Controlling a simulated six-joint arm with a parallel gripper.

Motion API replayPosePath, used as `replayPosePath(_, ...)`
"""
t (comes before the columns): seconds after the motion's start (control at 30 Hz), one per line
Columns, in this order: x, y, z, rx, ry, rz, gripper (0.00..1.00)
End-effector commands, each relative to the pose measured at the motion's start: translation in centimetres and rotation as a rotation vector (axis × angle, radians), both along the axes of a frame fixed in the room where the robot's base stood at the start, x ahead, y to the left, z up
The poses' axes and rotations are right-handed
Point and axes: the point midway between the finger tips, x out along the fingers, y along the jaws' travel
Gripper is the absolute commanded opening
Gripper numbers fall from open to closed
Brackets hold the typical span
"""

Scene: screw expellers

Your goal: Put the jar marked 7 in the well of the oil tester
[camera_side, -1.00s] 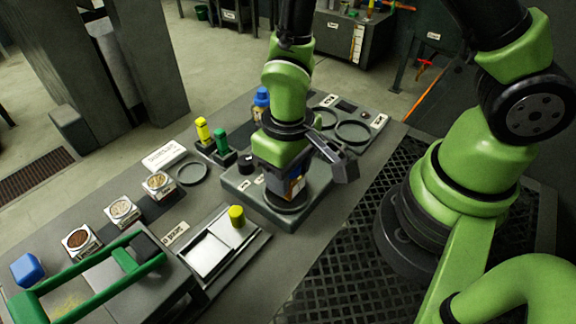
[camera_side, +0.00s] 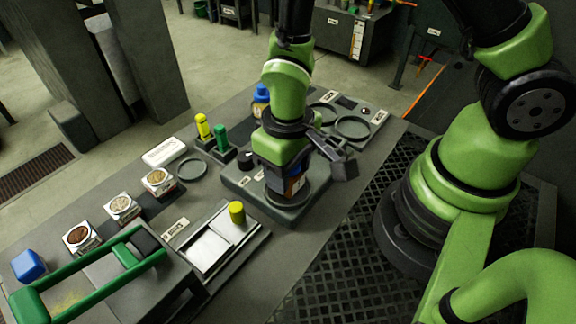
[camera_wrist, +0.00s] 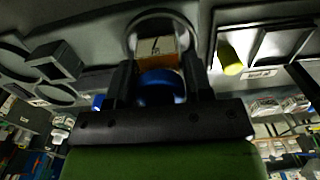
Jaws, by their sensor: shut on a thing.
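My gripper (camera_wrist: 160,80) is shut on a jar (camera_wrist: 158,48) with a blue lid (camera_wrist: 160,88), amber contents and a pale label. I cannot read the jar's mark. The oil tester (camera_side: 237,183) is a grey block with a dark knob. In the side view the held jar (camera_side: 295,185) stands upright at the tester's round well (camera_side: 306,203), partly hidden by my gripper. In the wrist view the jar's bottom lies within the well's ring (camera_wrist: 133,37). I cannot tell whether it touches the well floor.
Another blue-lidded jar (camera_side: 261,94) stands behind my gripper. A tray with rings (camera_side: 352,127) is at the back right. Yellow (camera_side: 203,127) and green (camera_side: 221,138) bottles stand left of the tester. A yellow cylinder (camera_side: 237,213) and several sample tins (camera_side: 121,208) are nearer the front left.

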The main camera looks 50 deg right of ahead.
Motion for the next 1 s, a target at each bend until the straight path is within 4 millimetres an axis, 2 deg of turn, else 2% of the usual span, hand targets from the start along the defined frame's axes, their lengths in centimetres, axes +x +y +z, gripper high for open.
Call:
replayPosePath(0.33,0.01,0.00,-0.12,0.000,0.000,0.000,0.17)
replayPosePath(0.37,0.01,0.00,-0.12,0.000,0.000,0.000,0.54)
replayPosePath(0.47,0.01,0.00,-0.12,0.000,0.000,0.000,0.77)
replayPosePath(0.67,0.00,0.00,-0.13,0.000,0.000,0.000,0.77)
replayPosePath(0.7,-0.01,0.00,-0.14,0.000,0.000,0.000,0.86)
replayPosePath(0.77,-0.01,-0.01,-0.14,0.000,0.000,0.000,0.98)
replayPosePath(1.0,-0.01,0.00,-0.13,0.000,0.000,0.000,0.98)
